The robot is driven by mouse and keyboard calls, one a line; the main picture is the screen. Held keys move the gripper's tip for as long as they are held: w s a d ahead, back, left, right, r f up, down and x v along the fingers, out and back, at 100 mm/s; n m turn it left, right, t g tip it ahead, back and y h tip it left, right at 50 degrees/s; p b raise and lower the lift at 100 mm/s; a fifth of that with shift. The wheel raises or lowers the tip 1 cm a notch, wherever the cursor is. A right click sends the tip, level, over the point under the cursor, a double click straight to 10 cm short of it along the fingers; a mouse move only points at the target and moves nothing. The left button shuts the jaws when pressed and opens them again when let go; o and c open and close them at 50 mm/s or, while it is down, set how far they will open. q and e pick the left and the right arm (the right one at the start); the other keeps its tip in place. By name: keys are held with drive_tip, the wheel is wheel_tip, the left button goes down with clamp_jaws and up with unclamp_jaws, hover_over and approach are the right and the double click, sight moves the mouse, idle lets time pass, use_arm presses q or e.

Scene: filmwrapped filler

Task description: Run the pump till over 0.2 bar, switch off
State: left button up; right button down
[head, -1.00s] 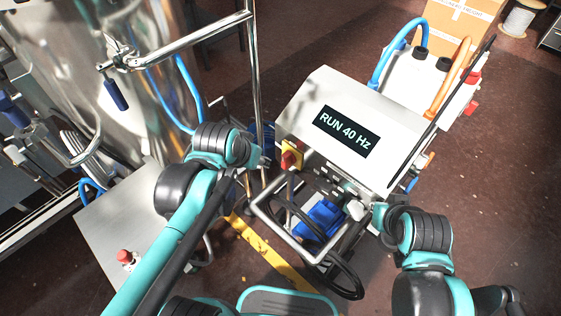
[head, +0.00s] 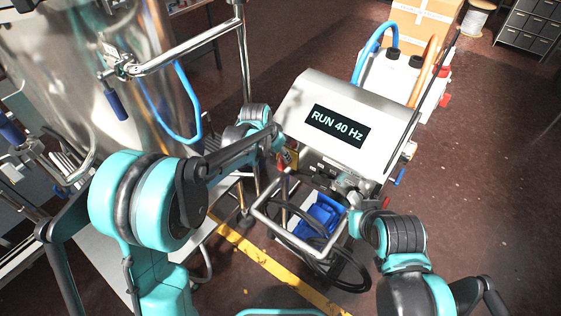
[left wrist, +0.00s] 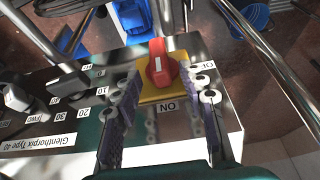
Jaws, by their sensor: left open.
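The pump cart's steel control box (head: 300,88) has a display (head: 338,127) reading "RUN 40 Hz". Its red rotary switch (left wrist: 160,68) on a yellow plate (left wrist: 172,93) shows in the left wrist view, between labels ON below and OFF at the right. The switch's white mark lines up roughly with ON. My left gripper (head: 280,148) is at the box's left side. In the left wrist view its open fingers (left wrist: 164,82) stand either side of the switch; I cannot tell whether they touch it. My right gripper (head: 360,200) is by the cart's right side, its fingers unclear. No pressure reading is legible.
A speed dial panel (left wrist: 85,100) with a black knob sits beside the switch. A steel tank (head: 75,70) stands at the left. Floor at the right is clear.

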use_arm(q)
drive_tip(key=b+x, duration=0.1)
drive_tip(key=x, duration=0.3)
drive_tip(key=shift+w+f, duration=0.1)
drive_tip(key=shift+f, duration=0.1)
clamp_jaws()
